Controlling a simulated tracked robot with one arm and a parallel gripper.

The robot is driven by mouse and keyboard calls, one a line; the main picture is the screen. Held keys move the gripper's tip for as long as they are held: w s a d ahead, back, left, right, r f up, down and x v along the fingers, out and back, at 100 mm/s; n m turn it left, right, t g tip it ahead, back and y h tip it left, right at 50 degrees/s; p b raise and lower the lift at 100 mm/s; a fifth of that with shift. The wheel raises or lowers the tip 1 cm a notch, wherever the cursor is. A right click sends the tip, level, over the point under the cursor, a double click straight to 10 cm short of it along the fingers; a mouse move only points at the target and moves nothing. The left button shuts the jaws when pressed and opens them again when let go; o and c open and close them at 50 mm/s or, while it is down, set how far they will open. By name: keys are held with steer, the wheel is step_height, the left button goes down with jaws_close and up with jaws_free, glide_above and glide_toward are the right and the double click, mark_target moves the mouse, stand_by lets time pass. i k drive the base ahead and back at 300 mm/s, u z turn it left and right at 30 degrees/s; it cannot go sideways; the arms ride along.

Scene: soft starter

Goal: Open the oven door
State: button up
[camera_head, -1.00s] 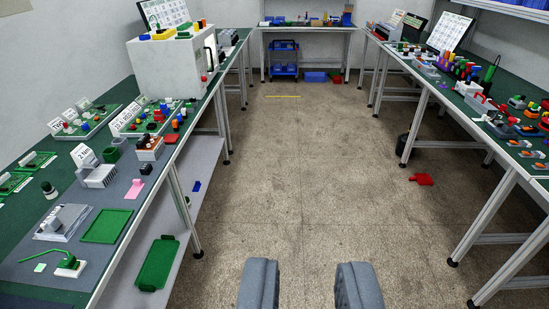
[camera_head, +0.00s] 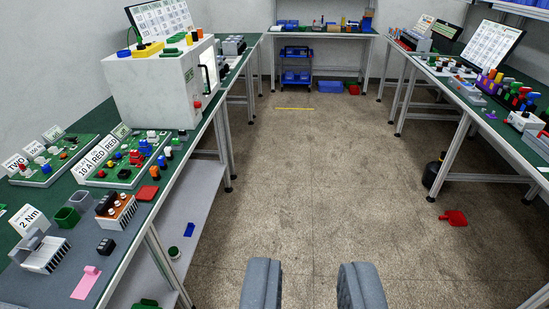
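The oven (camera_head: 160,85) is a white box on the left green-topped bench. Its door side (camera_head: 207,78) faces right toward the aisle and is seen at a steep angle, with a dark handle and a red knob at the lower front corner. I cannot tell for sure from this angle whether the door is shut. Small colored parts and a white panel with a chart lie on and behind its top. My gripper (camera_head: 310,290) is at the bottom middle, its two grey fingers apart with floor between them. It is open, empty and well short of the oven.
The left bench (camera_head: 150,215) carries boards, bins and labelled parts. The right bench (camera_head: 490,125) holds many small parts. A blue cart (camera_head: 296,65) stands under the back table. A red item (camera_head: 453,217) lies on the floor at right. The middle aisle floor (camera_head: 310,170) is clear.

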mark_target(205, 98)
steer(key=u, duration=0.05)
steer(key=i, duration=3.75)
steer(key=u, duration=0.05)
